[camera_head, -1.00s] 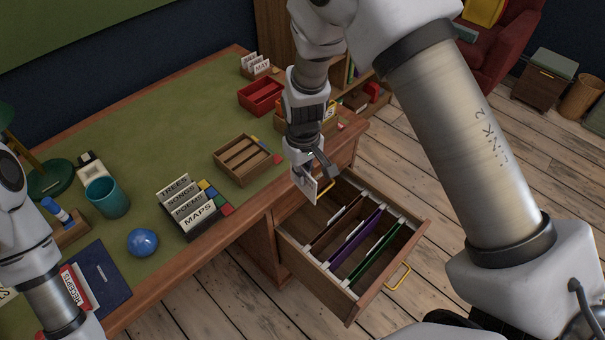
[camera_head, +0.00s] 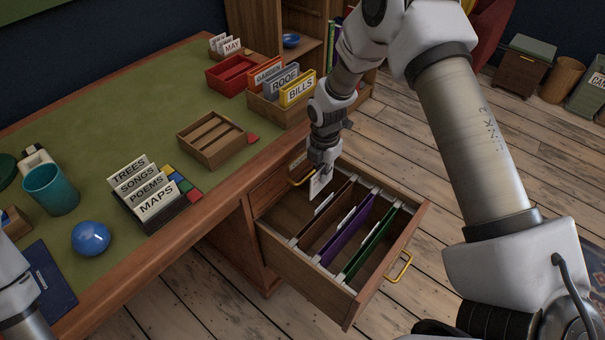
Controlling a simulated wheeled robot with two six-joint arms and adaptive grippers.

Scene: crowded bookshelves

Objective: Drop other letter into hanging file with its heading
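My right gripper (camera_head: 322,172) is shut on a white letter (camera_head: 318,186) and holds it upright at the back left of the open drawer (camera_head: 276,247). Any writing on the letter is too small to read. Hanging files cross the drawer: a brown one (camera_head: 322,216), a purple one (camera_head: 347,229) and a green one (camera_head: 369,245), each with a white tab or strip. Their headings cannot be read from here. The letter is beside the brown file, on its left. My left arm shows only at the lower left edge; its gripper is out of view.
Card holders stand on the green desk: TREES, SONGS, POEMS, MAPS (camera_head: 155,200) and GARDEN, ROOF, BILLS (camera_head: 297,88). A slotted wooden tray (camera_head: 212,138), red tray (camera_head: 232,73), blue ball (camera_head: 90,238) and teal cup (camera_head: 50,189) are there too. Yellow handle (camera_head: 399,267) fronts the drawer.

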